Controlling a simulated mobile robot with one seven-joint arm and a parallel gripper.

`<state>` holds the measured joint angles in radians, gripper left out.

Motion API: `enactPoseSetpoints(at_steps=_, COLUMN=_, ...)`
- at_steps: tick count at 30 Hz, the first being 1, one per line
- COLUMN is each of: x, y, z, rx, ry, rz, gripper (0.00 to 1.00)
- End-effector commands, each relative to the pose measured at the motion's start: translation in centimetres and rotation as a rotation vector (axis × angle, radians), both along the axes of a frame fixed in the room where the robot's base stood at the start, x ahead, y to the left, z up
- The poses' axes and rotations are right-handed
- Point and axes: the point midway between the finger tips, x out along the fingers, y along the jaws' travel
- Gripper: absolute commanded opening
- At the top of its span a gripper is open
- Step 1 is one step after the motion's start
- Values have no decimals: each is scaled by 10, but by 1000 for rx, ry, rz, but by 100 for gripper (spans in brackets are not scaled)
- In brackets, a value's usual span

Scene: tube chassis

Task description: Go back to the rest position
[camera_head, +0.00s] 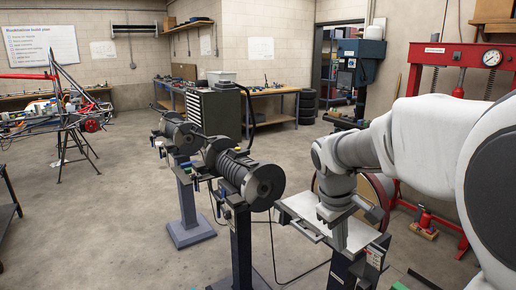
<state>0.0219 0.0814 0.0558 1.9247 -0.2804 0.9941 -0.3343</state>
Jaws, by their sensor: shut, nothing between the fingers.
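My arm comes in from the right, white and grey. My gripper (340,236) points down at its end, just over or on the light worktop (305,212) of a machine stand. The fingers are small in this view and look closed together, with no object visible between them. I cannot tell whether the fingertips touch the worktop. Part of the stand and a large round disc (376,200) behind it are hidden by my arm.
Grinding machines on pedestals (243,170) stand left of my gripper, with cables on the floor. A red press (462,60) stands at the right and a red jack (425,222) below it. A tube chassis (65,115) is at far left. The middle-left floor is clear.

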Motion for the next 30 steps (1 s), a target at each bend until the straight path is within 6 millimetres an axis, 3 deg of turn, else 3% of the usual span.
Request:
enactPoseSetpoints(at_steps=6, x=-49, y=8, z=28, rx=69, ry=-98, rz=-101, gripper=0)
enactPoseSetpoints(at_steps=12, x=-93, y=16, z=41, rx=143, ry=-180, rz=-193, gripper=0)
enactPoseSetpoints(at_steps=24, x=-172, y=32, z=41, rx=311, ry=-329, rz=-366, gripper=0)
enactPoseSetpoints(at_steps=30, x=-192, y=37, z=36, rx=366, ry=-367, rz=-413, gripper=0)
